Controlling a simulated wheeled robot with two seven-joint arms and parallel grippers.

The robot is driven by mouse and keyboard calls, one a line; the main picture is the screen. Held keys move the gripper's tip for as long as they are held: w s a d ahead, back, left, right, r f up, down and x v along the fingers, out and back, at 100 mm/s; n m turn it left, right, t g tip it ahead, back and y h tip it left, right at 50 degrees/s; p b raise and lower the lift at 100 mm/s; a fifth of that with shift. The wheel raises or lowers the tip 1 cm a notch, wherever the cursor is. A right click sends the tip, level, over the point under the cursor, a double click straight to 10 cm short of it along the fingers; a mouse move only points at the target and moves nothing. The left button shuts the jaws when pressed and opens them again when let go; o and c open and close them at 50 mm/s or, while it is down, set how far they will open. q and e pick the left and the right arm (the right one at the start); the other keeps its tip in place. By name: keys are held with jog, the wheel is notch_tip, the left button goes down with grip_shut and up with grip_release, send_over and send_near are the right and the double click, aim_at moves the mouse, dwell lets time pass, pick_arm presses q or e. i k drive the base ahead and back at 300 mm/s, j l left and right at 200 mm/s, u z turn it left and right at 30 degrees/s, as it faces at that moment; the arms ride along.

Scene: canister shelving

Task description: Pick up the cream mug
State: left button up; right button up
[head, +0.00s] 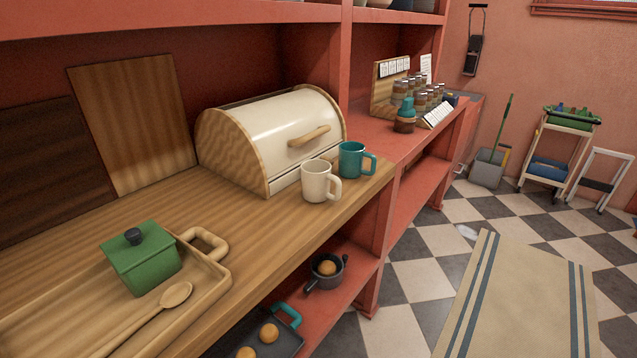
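The cream mug (316,181) stands upright on the wooden counter (262,226), near its front edge at the right end. Its handle points right, toward the room. A teal mug (352,160) stands just behind and to the right of it, close beside it. Neither of my grippers shows in the head view.
A cream bread box (272,138) stands just behind the mugs. A wooden tray (212,277) holds a green lidded box (142,266) and a wooden spoon (150,315). A lower shelf (352,268) holds a dark pot (326,277). The counter between tray and mugs is clear.

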aim_at(317, 177)
jog(key=i+l, duration=0.4)
jog(key=l, duration=0.25)
jog(key=i+l, duration=0.2)
jog(key=l+u, duration=0.05)
jog(key=l, duration=0.05)
